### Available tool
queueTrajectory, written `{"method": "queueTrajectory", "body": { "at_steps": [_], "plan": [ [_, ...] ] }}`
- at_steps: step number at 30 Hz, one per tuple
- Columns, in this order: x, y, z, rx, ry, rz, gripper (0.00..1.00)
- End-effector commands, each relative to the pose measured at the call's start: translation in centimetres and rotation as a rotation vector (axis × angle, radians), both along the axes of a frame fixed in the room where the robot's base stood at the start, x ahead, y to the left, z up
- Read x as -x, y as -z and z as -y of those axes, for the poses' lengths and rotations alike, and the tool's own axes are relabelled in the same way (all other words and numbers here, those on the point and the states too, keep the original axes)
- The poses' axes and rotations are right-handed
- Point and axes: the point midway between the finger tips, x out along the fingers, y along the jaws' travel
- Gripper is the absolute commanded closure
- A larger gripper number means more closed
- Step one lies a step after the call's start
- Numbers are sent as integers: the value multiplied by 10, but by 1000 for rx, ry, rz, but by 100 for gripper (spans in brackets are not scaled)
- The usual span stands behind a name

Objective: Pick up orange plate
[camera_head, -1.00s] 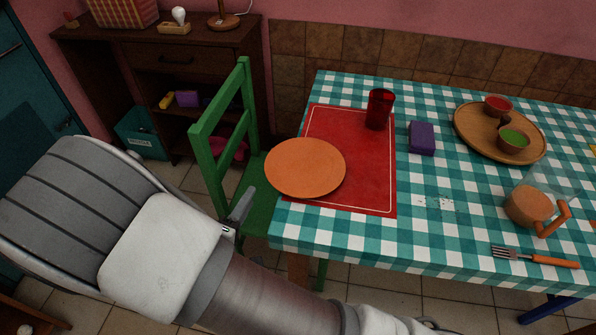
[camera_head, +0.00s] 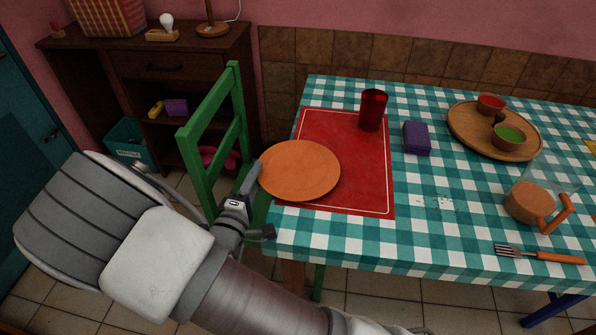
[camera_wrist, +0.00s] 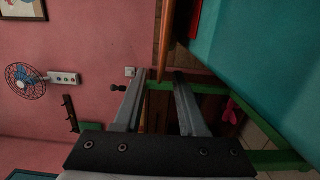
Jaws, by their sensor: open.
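The orange plate (camera_head: 300,172) lies over the left part of the red placemat (camera_head: 350,190), its left rim reaching out past the table edge. My gripper (camera_head: 263,198) is at that left rim, with one finger above and one lower down. In the wrist view my gripper (camera_wrist: 160,76) is open, its two fingers apart. The plate (camera_wrist: 165,42) shows there edge-on as a thin orange strip, its near rim at the gap between the fingertips. I cannot tell whether either finger touches it.
A green chair (camera_head: 198,165) stands close to my gripper, left of the table. A red cup (camera_head: 373,110) and a purple box (camera_head: 417,138) stand right of the plate. A wooden tray (camera_head: 465,138) with bowls, a mug (camera_head: 527,202) and a fork (camera_head: 540,255) are farther right.

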Motion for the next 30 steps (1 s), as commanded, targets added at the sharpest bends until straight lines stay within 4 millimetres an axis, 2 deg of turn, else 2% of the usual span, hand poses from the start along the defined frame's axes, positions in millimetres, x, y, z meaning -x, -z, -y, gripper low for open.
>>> {"method": "queueTrajectory", "body": {
  "at_steps": [4,12,20,21,23,27,30],
  "plan": [
    [-12,2,3,-1,2,0,60],
    [-48,1,12,-1,1,-1,60],
    [-52,-1,12,0,-1,-1,60],
    [-52,-1,12,0,-1,-1,61],
    [-52,-1,12,0,-1,-1,72],
    [-52,-1,12,0,-1,-1,97],
    [-52,-1,12,0,-1,-1,100]
  ]
}}
